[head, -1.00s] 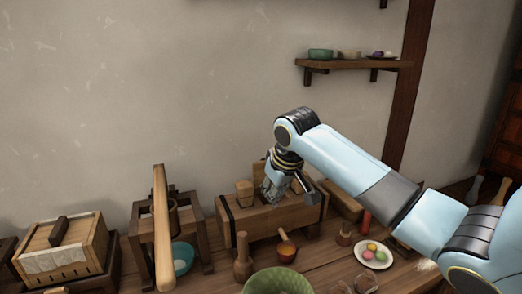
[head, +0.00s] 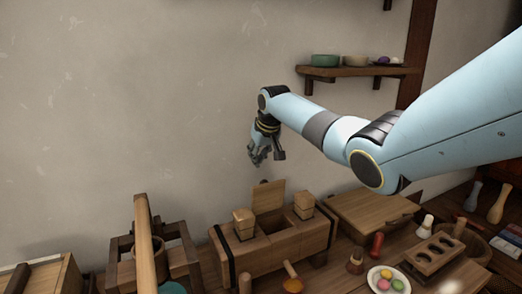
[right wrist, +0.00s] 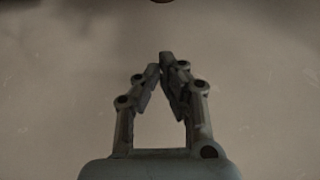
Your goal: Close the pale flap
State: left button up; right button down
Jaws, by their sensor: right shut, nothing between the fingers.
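The pale flap (head: 268,196) is a thin light-wood panel. It stands upright at the back edge of a long wooden box (head: 285,249) with dark bands, in the head view, so it is open. An opening in the box top shows in front of it. My right gripper (head: 257,162) is shut and empty, above the flap and slightly left of it in the picture, apart from it. In the right wrist view its fingers (right wrist: 160,62) meet nearly at the tips against bare wall. My left gripper is not in view.
Wooden blocks (head: 243,222) stand on the box on either side of the flap. A wooden frame with a long beam (head: 145,245) stands left. A lidded wooden case (head: 370,212) and a plate of sweets (head: 387,280) are right. A wall shelf (head: 355,71) hangs above.

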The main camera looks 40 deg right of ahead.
aim_at(266, 194)
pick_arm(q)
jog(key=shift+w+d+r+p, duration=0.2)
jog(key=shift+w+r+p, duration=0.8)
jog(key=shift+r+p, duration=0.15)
pick_arm(e)
jog(key=s+f, duration=0.1)
jog(key=s+a+f, duration=0.1)
jog(key=f, duration=0.1)
jog(key=shift+s+f, duration=0.15)
jog(key=shift+s, duration=0.1)
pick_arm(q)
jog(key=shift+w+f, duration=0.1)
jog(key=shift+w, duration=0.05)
